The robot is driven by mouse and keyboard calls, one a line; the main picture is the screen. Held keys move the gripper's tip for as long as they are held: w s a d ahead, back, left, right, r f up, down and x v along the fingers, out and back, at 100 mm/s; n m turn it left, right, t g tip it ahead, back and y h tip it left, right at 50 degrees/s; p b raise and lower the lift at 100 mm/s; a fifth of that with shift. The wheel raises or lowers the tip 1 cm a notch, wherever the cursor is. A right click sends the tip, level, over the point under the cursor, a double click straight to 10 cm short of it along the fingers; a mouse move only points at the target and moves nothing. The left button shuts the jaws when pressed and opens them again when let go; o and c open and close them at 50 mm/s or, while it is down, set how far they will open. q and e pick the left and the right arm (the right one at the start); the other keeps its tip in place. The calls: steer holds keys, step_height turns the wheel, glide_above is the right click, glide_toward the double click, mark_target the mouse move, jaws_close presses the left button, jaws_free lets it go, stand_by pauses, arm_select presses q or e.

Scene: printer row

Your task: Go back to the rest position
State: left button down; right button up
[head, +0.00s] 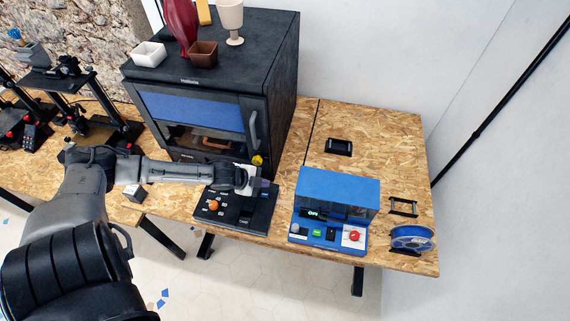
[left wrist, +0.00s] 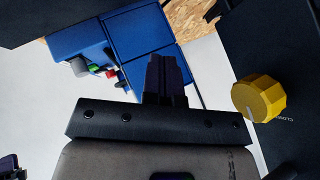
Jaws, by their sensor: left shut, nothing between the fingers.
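My left arm comes in from the left in the head view, and its gripper (head: 264,184) is over the black control panel (head: 236,222), close to the front of the dark printer cabinet. In the left wrist view the left gripper's fingers (left wrist: 167,75) are together with nothing between them. A yellow knob (left wrist: 259,97) on the dark cabinet front is just right of the fingers there; it also shows in the head view (head: 258,160). My right gripper is in neither view.
The dark cabinet (head: 278,75) with a handle stands behind the arm, with cups and a red vase on top. The blue box (head: 340,186) with buttons is right of the gripper. A blue spool (head: 412,238) lies at the table's right. Small printers (head: 75,80) stand at left.

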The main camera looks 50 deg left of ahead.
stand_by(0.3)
arm_select(q)
steer(key=shift+s+a+f, duration=0.15)
steer(key=s+a+g+y, duration=0.1)
steer(key=s+f+n+g+y, duration=0.1)
steer(key=s+a+g+y, duration=0.1)
steer(key=shift+a+f+n, duration=0.3)
steer(key=shift+a+f, duration=0.05)
steer(key=s+d+r+n+g+y, duration=0.1)
steer(key=s+d+r+n, duration=0.25)
steer(key=d, duration=0.65)
steer(key=s+d+r+n, duration=0.2)
steer(key=s+d+r, duration=0.3)
steer(key=d, duration=0.5)
steer(key=s+d+f+n+g+h, duration=0.1)
steer(key=s+d+f+n+h, duration=0.1)
steer(key=s+d, duration=0.4)
steer(key=shift+d+f, duration=0.15)
steer(key=shift+d, duration=0.45)
steer(key=shift+n, duration=0.25)
